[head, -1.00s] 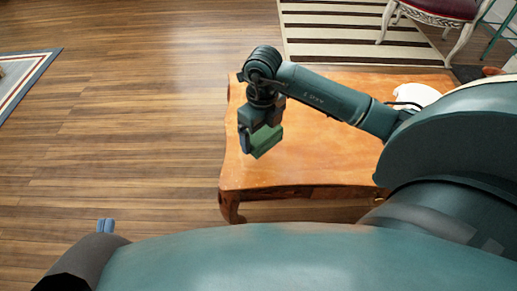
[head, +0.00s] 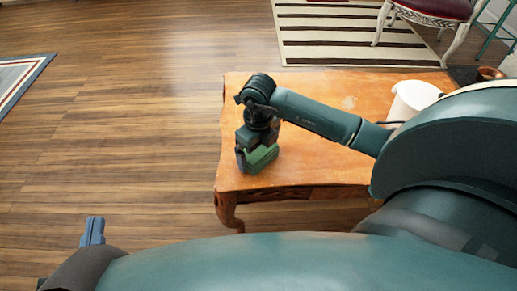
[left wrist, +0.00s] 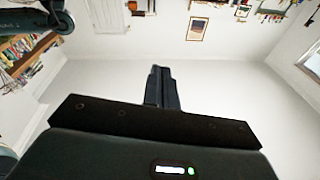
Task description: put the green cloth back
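The green cloth (head: 261,159) is a small folded block in the head view. It is between the fingers of my right gripper (head: 256,163), which points down over the near left part of the wooden table (head: 310,168). The cloth is at or just above the tabletop; I cannot tell whether it touches. My left gripper (head: 93,229) is at the lower left, over the floor and away from the table. In the left wrist view its two fingers (left wrist: 161,86) are together with nothing between them.
A white container (head: 412,98) stands at the table's right, partly behind my arm. A copper-coloured pot (head: 488,73) and a chair (head: 436,18) are beyond. A striped rug (head: 345,40) lies behind the table.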

